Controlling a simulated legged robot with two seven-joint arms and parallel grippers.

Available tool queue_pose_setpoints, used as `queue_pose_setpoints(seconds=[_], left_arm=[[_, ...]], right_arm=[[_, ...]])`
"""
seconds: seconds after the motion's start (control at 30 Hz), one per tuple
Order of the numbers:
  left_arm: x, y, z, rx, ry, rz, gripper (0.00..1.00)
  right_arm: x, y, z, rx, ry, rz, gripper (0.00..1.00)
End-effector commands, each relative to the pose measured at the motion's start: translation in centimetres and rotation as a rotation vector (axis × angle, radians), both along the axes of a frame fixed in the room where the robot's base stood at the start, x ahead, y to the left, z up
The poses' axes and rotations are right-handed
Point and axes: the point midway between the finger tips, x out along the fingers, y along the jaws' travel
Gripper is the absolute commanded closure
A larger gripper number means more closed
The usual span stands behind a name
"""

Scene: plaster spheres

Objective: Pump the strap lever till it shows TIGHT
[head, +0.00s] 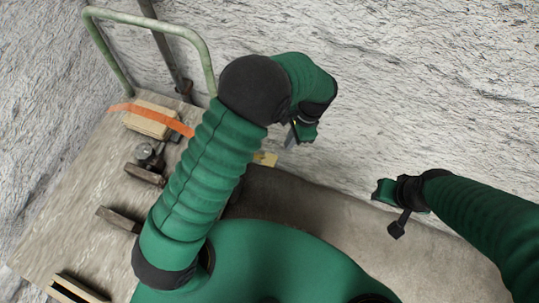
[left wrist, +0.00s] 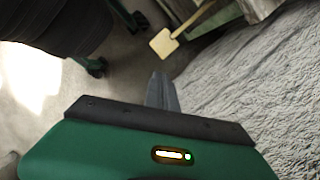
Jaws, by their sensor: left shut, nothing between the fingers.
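An orange strap (head: 165,118) runs across a light wooden block (head: 148,119) on a cart (head: 75,190) at the left of the head view. I cannot make out a strap lever or the word TIGHT; my left arm covers the part of the cart where the strap runs on to the right. My left gripper (head: 292,138) points down near the plaster wall, right of the cart and apart from the strap. In the left wrist view its fingers (left wrist: 160,90) are shut and empty. My right gripper (head: 384,191) is at the right, its jaws unclear.
The cart has a green tube handle (head: 205,50). A rounded metal piece (head: 145,151) and wooden blocks (head: 118,219) lie on it. A yellowish flat piece (left wrist: 164,43) on a stick is beyond my left fingers. The rough wall (head: 400,90) closes the far side.

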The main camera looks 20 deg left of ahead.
Motion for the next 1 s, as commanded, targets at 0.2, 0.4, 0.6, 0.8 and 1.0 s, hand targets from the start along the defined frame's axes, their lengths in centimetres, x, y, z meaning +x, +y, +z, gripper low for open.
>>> queue_pose_setpoints(seconds=[0.2, 0.4, 0.6, 0.8, 1.0], left_arm=[[0.8, -1.1, 5.3, -0.001, -0.003, 0.0, 1.0], [1.1, -1.6, 7.5, 0.0, 0.0, 0.0, 1.0], [1.2, -1.7, 7.7, 0.001, 0.001, 0.0, 1.0], [1.2, -1.7, 7.7, 0.001, 0.001, 0.0, 1.0], [1.2, -1.7, 7.7, 0.001, 0.001, 0.0, 1.0]], right_arm=[[0.0, 0.0, 1.5, 0.0, 0.0, 0.0, 0.64], [0.0, 0.0, 1.9, 0.0, 0.0, 0.0, 0.64], [0.0, 0.0, 1.9, 0.0, 0.0, 0.0, 0.64], [0.0, 0.0, 1.9, 0.0, 0.0, 0.0, 0.64], [0.0, 0.0, 1.9, 0.0, 0.0, 0.0, 0.64]])
